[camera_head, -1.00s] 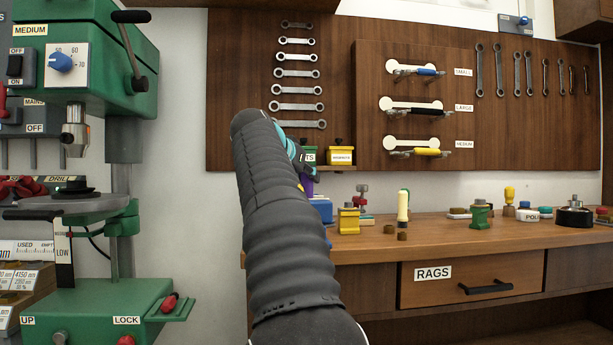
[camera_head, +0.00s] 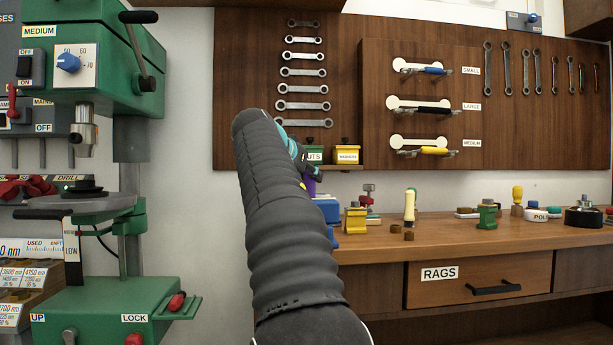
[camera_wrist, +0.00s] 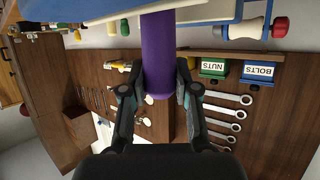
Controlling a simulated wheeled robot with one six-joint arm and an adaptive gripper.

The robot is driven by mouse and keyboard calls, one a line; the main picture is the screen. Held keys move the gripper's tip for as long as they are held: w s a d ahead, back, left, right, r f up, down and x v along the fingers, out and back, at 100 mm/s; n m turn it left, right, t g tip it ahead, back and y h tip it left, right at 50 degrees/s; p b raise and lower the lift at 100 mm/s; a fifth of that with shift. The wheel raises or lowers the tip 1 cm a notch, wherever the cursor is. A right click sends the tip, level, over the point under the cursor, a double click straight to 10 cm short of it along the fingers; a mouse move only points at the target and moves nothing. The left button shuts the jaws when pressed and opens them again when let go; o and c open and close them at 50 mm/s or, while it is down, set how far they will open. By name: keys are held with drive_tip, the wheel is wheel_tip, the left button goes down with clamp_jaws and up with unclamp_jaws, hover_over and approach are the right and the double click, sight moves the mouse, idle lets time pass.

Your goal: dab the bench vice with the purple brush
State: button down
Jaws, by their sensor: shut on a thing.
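A thick purple handle, the purple brush (camera_wrist: 158,50), stands between the fingers of my gripper (camera_wrist: 159,92) in the wrist view. My gripper is shut on it. The brush's bristles are out of the picture. In the head view my arm hides most of my gripper (camera_head: 308,163), and a bit of the purple brush (camera_head: 309,187) shows below it. A blue object (camera_head: 327,211) on the bench just below, partly behind my arm, may be the bench vice; I cannot tell for sure. Large blue parts (camera_wrist: 60,10) are close at the top of the wrist view.
The wooden bench (camera_head: 450,232) holds a yellow block-like tool (camera_head: 355,220), a cream-handled tool (camera_head: 409,207) and a green piece (camera_head: 487,215). Nuts and bolts bins hang on the wrench board behind. A green drill press (camera_head: 100,300) stands at left.

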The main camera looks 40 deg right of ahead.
drive_tip(key=shift+s+d, duration=0.35)
drive_tip(key=shift+d, duration=0.15)
drive_tip(key=shift+w+a, duration=0.5)
drive_tip(key=shift+a, duration=0.3)
drive_tip(key=shift+s+d, duration=0.1)
drive_tip(key=shift+d, duration=0.05)
drive_tip(key=shift+s+d, duration=0.35)
drive_tip(key=shift+d, duration=0.3)
drive_tip(key=shift+a, duration=0.1)
drive_tip(key=shift+w+a+p, duration=0.35)
drive_tip(key=shift+w+a, duration=0.1)
drive_tip(key=shift+a, duration=0.25)
drive_tip(key=shift+s+d, duration=0.1)
drive_tip(key=shift+d, duration=0.05)
